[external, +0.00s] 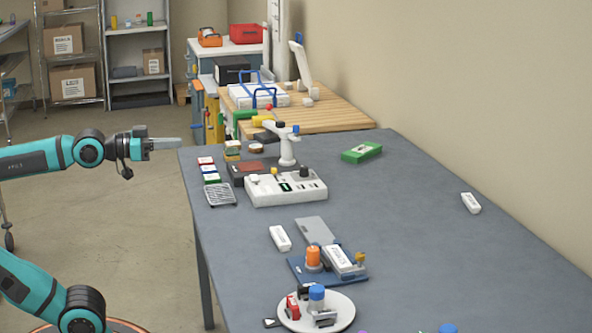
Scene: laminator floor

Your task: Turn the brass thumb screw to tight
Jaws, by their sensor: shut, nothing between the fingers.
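A small brass-coloured knob (360,257), which looks like the thumb screw, stands at the right end of a dark blue plate (303,272) on the grey table. It is too small to tell how far it is turned. A white labelled block (340,260) and an orange cylinder (313,256) sit on the same plate. My gripper (179,143) is shut and empty. It points right, near the far left corner of the table, well away from the knob.
A white control box (285,190) and a small white arm-like stand (287,150) are on the table's far left. A round white tray (343,313) holding several items is in front of the blue plate. The table's right side is mostly clear, with a white block (470,203).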

